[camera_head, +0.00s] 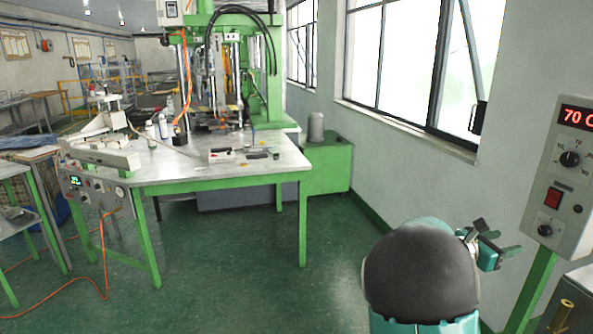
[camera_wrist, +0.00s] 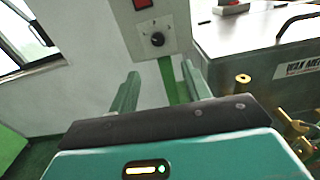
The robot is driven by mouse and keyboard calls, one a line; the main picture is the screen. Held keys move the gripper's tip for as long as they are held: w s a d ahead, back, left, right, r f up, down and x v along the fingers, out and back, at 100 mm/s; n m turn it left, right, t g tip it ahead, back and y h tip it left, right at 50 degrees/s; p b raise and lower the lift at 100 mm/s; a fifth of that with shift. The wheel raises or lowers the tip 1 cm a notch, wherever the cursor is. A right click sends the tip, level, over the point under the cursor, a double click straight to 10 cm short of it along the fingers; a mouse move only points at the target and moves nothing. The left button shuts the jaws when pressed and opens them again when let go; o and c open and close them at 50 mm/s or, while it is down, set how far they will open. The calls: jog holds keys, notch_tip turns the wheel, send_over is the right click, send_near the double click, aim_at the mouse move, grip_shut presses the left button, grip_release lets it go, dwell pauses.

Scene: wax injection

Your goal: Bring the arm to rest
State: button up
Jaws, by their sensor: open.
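My gripper (camera_head: 500,236) is at the right of the head view, beside the dark rounded part of my arm. Its two fingers stand apart with nothing between them. In the wrist view the gripper (camera_wrist: 161,70) shows two green fingers spread apart, pointing toward a grey control box (camera_wrist: 156,35) on a green post. The gap between the fingers is empty. In the head view the same control box (camera_head: 562,180) stands right of the gripper, with a red "70 C" display, a dial and a red switch. The gripper appears apart from it.
A metal wax tank (camera_wrist: 255,45) with a brass fitting (camera_wrist: 242,79) stands right of the post. A green-legged workbench (camera_head: 230,176) with a green press (camera_head: 262,80) is at the back left. The wall with windows is on the right. The green floor (camera_head: 240,270) between is clear.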

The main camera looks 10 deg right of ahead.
jog(key=s+a+m+t+y, duration=0.1)
jog(key=s+a+m+y, duration=0.5)
jog(key=a, duration=0.8)
jog(key=s+a+f+m+t+y, duration=0.1)
jog(key=s+a+m+y, duration=0.5)
jog(key=a, duration=0.9)
jog(key=s+a+m+t+y, duration=0.2)
jog(key=s+a+m+y, duration=0.3)
jog(key=a, duration=0.9)
jog(key=s+m, duration=0.1)
jog(key=s, duration=0.2)
jog(key=shift+s+a+f+m+y, duration=0.25)
jog(key=shift+a+f+m+y, duration=0.1)
jog(key=shift+a+m+y, duration=0.05)
jog(key=shift+c, duration=1.3)
jog(key=shift+d, duration=0.1)
jog(key=shift+d, duration=0.15)
